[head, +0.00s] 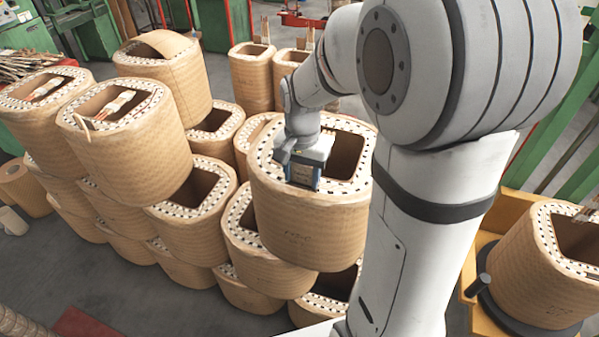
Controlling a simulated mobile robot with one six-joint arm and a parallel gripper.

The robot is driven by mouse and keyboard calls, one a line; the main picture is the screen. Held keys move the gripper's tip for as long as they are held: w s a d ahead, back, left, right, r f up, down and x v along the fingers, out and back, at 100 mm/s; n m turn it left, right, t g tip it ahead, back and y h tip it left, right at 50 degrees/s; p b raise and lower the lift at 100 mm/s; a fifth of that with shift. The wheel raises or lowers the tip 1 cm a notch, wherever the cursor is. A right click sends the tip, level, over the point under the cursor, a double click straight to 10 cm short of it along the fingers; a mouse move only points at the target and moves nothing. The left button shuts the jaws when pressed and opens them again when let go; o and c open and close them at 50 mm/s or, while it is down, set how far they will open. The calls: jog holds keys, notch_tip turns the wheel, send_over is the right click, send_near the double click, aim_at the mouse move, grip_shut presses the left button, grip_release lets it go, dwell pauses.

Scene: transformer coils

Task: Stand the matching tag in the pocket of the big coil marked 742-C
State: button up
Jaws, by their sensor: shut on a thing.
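A big tan coil (310,225) with a rounded square opening and a dotted white rim stands on top of the stack at the centre. Faint handwriting shows on its front side, too small to read surely. My gripper (303,178) points down over the front part of this coil's rim and opening. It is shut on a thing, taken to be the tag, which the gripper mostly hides. I cannot tell how far the tag is inside the coil. The pocket cannot be made out from here.
Several similar coils (130,150) are stacked at the left, some with papers or leads in their openings. Another coil (550,265) sits on a yellow stand (490,310) at the right. Smaller coils (252,80) stand behind. Grey floor (140,305) is clear at the front left.

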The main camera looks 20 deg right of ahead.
jog(key=o, duration=1)
jog(key=shift+r, duration=0.1)
notch_tip(320, 180, up, 8)
jog(key=shift+f+b, duration=0.15)
jog(key=shift+b, duration=0.2)
jog(key=s+n+t, duration=0.1)
jog(key=s+n, duration=0.1)
jog(key=s, duration=0.2)
jog(key=s+n+t, duration=0.1)
jog(key=s+n, duration=0.2)
jog(key=s, duration=0.2)
jog(key=s+f+n+t, duration=0.1)
jog(key=s+n, duration=0.1)
jog(key=s, duration=0.3)
jog(key=shift+s+a, duration=0.15)
